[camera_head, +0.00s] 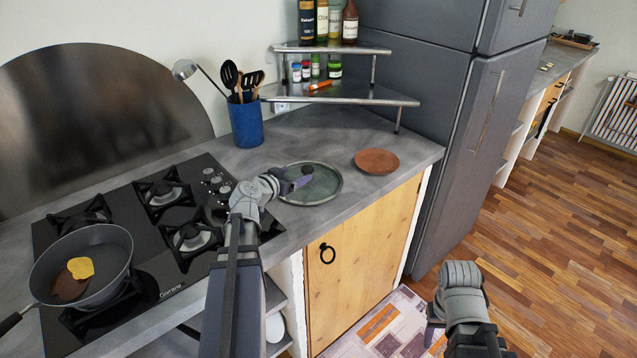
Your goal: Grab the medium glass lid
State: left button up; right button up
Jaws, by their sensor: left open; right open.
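A round glass lid (325,186) with a metal rim and a dark knob lies on the grey counter, right of the stove. My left gripper (298,177) is open at the lid's left side, with its fingers over the lid near the knob. The gripper partly hides the knob, and I cannot tell whether the fingers touch it. My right gripper (434,322) is open, low over the floor in front of the cabinet, away from the lid; its fingers are mostly hidden.
A brown plate (377,161) lies right of the lid. A blue utensil holder (246,122) and a corner shelf (340,93) with bottles and jars stand behind. The black stove (155,215) holds a pan (108,262) at left. A dark fridge (450,130) bounds the counter's right.

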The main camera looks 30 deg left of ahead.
aim_at(304, 172)
pick_arm(q)
jog(key=shift+d+b+x, duration=0.2)
jog(key=shift+b+x, duration=1.15)
jog(key=shift+x, duration=2.6)
jog(key=shift+s, duration=0.1)
grip_shut()
